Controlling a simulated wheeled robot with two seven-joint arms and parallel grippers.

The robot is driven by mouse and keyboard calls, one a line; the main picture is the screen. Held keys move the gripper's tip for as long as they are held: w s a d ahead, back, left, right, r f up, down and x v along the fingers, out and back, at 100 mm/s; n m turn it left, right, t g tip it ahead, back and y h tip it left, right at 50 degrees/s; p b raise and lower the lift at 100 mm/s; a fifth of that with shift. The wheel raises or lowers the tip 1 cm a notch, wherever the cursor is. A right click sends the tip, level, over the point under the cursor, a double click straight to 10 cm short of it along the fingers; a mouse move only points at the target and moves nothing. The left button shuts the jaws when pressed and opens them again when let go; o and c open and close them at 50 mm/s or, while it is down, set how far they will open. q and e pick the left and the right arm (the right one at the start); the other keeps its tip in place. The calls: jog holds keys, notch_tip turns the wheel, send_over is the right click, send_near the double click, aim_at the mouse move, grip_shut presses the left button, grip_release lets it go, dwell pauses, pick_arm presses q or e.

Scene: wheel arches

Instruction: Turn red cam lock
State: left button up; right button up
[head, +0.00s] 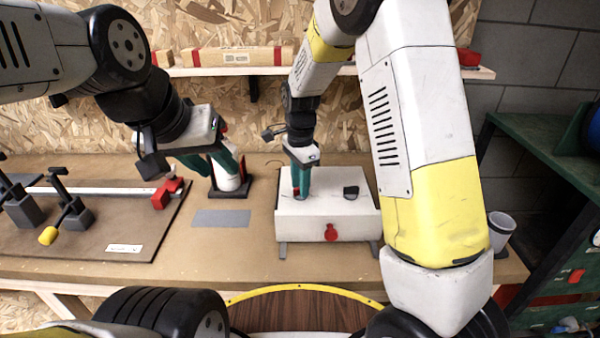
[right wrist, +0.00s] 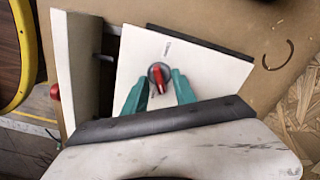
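The red cam lock (right wrist: 158,76) is a red bar handle on a dark round base, set in the top of a white box (head: 300,225). In the right wrist view the handle points along the short mark printed on the panel. My right gripper (head: 301,195) is over the left part of the box top. Its teal fingers (right wrist: 160,88) are apart, one on each side of the lock; whether they touch it is unclear. In the head view the lock is mostly hidden by the fingers. My left gripper (head: 222,172) is open near a white cylinder on a black base.
A red knob (head: 331,232) is on the box front and a black part (head: 351,192) on its top. A grey plate (head: 222,218) lies left of the box. A board with clamps (head: 75,215) is at far left. A grey cup (head: 501,225) stands at right.

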jog(key=shift+f, duration=0.2)
grip_shut()
